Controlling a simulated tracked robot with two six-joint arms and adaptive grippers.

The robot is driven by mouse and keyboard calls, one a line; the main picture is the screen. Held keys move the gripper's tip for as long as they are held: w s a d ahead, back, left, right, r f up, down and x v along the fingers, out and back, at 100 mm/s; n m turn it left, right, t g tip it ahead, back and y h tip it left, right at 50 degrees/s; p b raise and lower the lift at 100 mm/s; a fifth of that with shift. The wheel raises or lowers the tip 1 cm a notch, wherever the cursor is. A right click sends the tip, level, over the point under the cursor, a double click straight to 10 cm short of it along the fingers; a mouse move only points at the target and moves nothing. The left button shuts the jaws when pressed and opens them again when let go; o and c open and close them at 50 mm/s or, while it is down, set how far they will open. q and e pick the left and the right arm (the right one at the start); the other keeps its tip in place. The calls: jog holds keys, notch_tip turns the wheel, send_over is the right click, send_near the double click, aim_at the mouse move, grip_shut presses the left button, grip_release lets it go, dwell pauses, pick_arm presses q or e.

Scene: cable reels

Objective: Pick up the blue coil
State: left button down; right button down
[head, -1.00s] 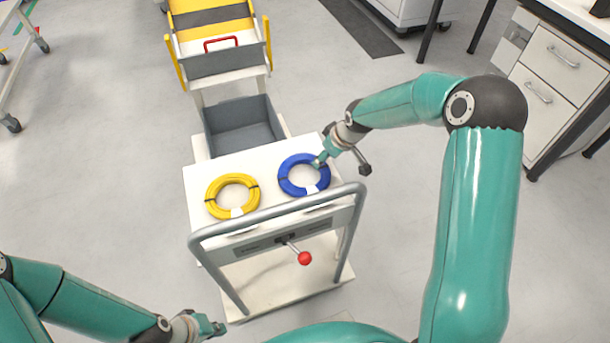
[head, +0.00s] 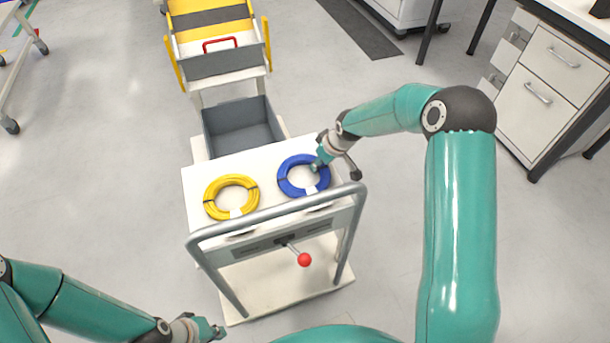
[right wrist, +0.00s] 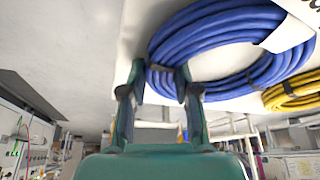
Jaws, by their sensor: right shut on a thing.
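The blue coil (head: 288,184) lies flat on the white top of the cart (head: 262,205), on its right half. My right gripper (head: 319,165) is at the coil's right rear side. In the right wrist view the fingers (right wrist: 163,80) are shut on the near band of the blue coil (right wrist: 215,38), one finger on each side. My left gripper (head: 214,332) is low at the bottom of the head view, away from the cart and empty; its finger opening is too small to tell.
A yellow coil (head: 211,196) lies left of the blue one. A grey handle rail (head: 275,215) runs along the cart's near edge, with a red-knobbed lever (head: 304,259) below. A grey bin (head: 240,142) stands behind the top. A drawer cabinet (head: 540,95) is at right.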

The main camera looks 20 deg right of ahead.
jog(key=shift+w+r, duration=0.1)
dwell(0.3)
notch_tip(320, 180, up, 20)
jog(key=p, duration=0.3)
dwell(0.4)
